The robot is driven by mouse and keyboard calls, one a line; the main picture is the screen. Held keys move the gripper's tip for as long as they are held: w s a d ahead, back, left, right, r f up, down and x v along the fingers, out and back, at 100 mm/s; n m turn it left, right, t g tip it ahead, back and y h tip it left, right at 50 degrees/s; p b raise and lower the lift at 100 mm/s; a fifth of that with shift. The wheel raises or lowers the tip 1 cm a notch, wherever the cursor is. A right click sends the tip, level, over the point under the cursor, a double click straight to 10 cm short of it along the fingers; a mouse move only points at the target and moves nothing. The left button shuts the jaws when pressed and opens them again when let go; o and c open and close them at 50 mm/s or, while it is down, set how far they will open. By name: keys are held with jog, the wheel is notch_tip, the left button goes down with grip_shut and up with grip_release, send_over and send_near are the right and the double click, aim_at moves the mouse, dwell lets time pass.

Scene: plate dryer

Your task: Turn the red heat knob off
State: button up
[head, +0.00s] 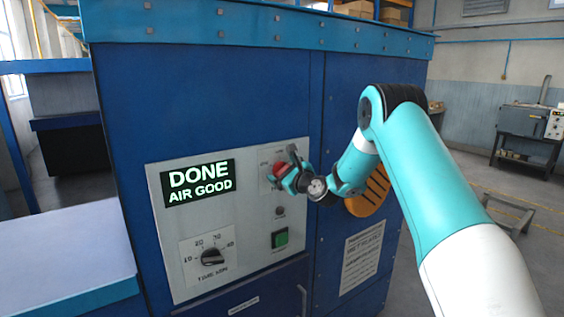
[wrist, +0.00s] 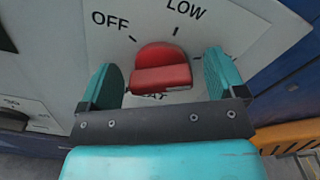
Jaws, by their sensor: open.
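The red heat knob (wrist: 162,68) sits on the grey control panel between OFF at the upper left and LOW at the upper right in the wrist view. A lower label is partly hidden. I cannot tell which mark the knob points to. My gripper (wrist: 163,80) is open, with one teal finger on each side of the knob and visible space beside it. In the head view, my gripper (head: 293,172) is at the panel and partly covers the red knob (head: 278,169).
The panel (head: 240,285) also has a display (head: 198,183) reading DONE AIR GOOD, a black timer knob (head: 212,256) and a green button (head: 280,239) below my gripper. An orange part (head: 370,195) is on the blue cabinet to the right.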

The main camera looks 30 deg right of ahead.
jog(key=shift+w, duration=0.6)
jog(key=c, duration=0.9)
